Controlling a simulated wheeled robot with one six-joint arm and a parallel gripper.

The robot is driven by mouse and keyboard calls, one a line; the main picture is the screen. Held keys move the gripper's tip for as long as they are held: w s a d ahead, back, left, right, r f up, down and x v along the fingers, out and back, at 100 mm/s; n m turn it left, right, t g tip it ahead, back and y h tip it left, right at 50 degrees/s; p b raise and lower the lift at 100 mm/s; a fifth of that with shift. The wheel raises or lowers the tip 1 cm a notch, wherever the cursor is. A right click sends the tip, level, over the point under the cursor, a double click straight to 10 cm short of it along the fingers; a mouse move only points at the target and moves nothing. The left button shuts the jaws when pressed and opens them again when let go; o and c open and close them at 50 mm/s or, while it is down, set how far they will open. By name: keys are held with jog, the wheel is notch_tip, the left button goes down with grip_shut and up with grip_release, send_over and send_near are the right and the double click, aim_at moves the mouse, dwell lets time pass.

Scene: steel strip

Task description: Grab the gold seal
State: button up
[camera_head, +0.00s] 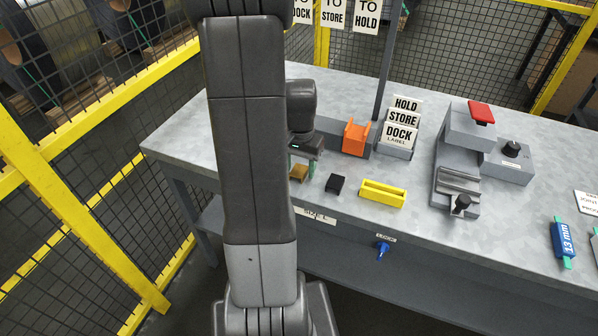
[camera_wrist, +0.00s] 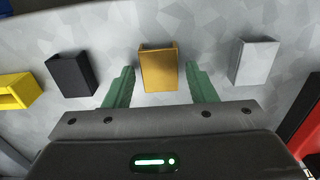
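The gold seal (camera_wrist: 159,72) is a small gold block on the grey bench top. In the wrist view it sits upright between the two green fingers of my gripper (camera_wrist: 160,85), with a gap on each side. My gripper (camera_head: 297,170) is open and holds nothing. In the head view the gold seal (camera_head: 298,173) shows just under the gripper, partly covered by it and near the front edge of the bench.
A black block (camera_wrist: 73,75) and a silver block (camera_wrist: 254,63) stand on either side of the gold seal. A yellow slotted block (camera_head: 382,193) lies to the right. An orange holder (camera_head: 355,137) and a label stand (camera_head: 397,152) are behind. The bench's front edge (camera_head: 420,237) is close.

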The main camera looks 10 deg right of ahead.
jog(key=c, duration=0.8)
jog(key=shift+o, duration=0.2)
